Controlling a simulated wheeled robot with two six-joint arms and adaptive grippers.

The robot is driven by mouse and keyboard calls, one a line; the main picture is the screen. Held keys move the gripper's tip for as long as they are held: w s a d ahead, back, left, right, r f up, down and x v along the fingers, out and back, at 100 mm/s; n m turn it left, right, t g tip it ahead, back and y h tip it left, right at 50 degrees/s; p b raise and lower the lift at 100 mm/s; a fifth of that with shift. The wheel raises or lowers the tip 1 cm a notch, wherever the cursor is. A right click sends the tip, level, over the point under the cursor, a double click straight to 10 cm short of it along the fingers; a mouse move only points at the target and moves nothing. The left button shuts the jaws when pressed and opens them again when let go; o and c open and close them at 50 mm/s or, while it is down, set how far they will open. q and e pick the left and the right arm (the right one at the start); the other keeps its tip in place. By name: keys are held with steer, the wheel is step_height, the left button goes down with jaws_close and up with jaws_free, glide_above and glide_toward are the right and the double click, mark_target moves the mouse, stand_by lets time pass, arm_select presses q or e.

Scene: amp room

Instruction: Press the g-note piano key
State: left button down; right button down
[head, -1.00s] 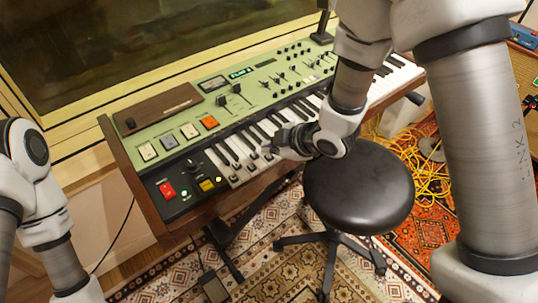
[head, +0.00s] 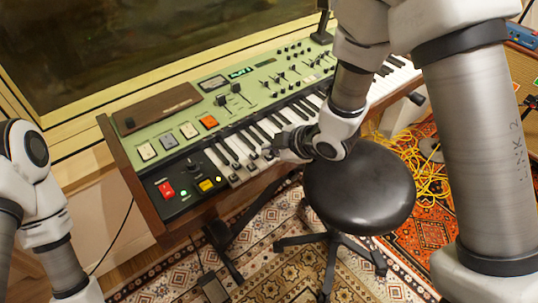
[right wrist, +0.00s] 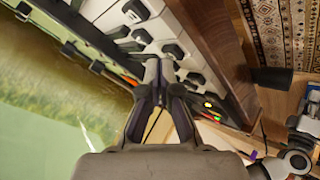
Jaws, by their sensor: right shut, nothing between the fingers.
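The piano keys belong to a green synthesizer keyboard (head: 160,125) with wooden sides. Its white keys (head: 222,167) and black keys run diagonally from lower left to upper right. My right gripper (head: 268,152) is shut and empty, with its fingertips over the lower-left part of the key row. In the right wrist view, the shut fingertips (right wrist: 160,68) are over the white keys (right wrist: 157,27), close to the ends of some black keys (right wrist: 172,50). I cannot tell whether they touch a key. The gripper hides some keys. My left arm shows at the left, but its gripper is out of view.
A round black stool (head: 358,190) stands in front of the keyboard, below my right forearm. Yellow cables (head: 415,175) lie on the patterned rug at the right. A window (head: 120,45) is behind the keyboard. Red and yellow buttons (head: 206,185) sit left of the keys.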

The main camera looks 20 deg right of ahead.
mark_target(271, 157)
steer(key=shift+f+b, duration=0.45)
steer(key=shift+f, duration=0.2)
stand_by(0.3)
steer(key=shift+r+p, duration=1.05)
steer(key=shift+r, duration=0.05)
step_height(271, 157, up, 5)
steer(key=p, duration=0.4)
steer(key=shift+r+p, duration=0.1)
steer(key=shift+p, duration=0.25)
